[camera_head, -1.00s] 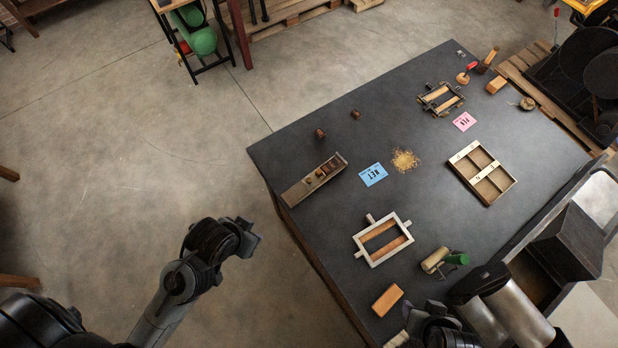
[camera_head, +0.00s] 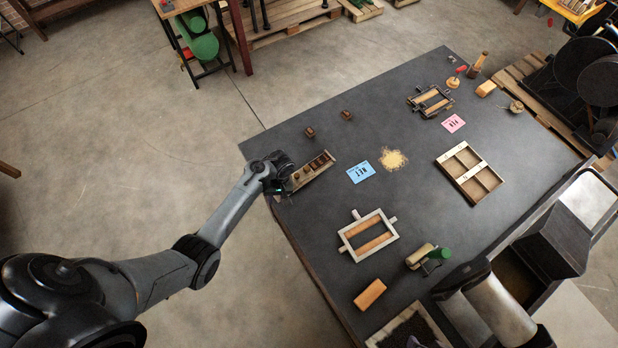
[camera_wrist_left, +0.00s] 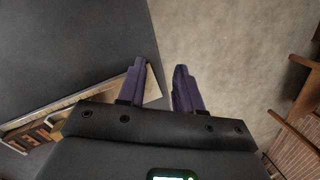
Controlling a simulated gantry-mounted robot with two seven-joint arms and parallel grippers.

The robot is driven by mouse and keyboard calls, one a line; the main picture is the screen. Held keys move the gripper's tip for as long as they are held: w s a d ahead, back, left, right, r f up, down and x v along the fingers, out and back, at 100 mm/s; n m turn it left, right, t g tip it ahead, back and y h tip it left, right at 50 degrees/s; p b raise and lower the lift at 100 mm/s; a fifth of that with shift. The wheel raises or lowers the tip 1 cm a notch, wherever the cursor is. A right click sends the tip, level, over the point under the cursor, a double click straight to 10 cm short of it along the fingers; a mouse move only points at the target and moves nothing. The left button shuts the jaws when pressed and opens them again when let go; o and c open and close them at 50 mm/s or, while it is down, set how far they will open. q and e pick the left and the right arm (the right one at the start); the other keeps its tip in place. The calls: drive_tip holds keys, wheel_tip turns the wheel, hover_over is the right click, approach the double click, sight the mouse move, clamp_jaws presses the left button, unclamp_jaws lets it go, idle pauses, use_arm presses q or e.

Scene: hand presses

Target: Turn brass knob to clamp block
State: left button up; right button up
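A long, narrow wooden holder (camera_head: 314,171) with small dark brown blocks lies at the table's left edge. Its near end and a pale wooden rim also show in the left wrist view (camera_wrist_left: 70,103). My left gripper (camera_head: 284,173) is at the holder's left end; whether it touches is unclear. In the left wrist view its two fingers (camera_wrist_left: 160,68) are apart, with table edge and floor between them and no object held. I cannot make out a brass knob. A pale metal frame (camera_head: 350,247) with wooden bars and a dark frame (camera_head: 414,101) lie on the table. My right gripper is not in view.
Two small brown blocks stand near the far left edge.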

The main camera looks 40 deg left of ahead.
use_arm(q)
wheel_tip(320, 180, up, 9)
drive_tip(key=t, duration=0.2)
hover_over(297, 175)
wheel_tip(297, 175, down, 10)
drive_tip(key=shift+f+b, duration=0.1)
drive_tip(key=shift+b, duration=1.05)
clamp_jaws()
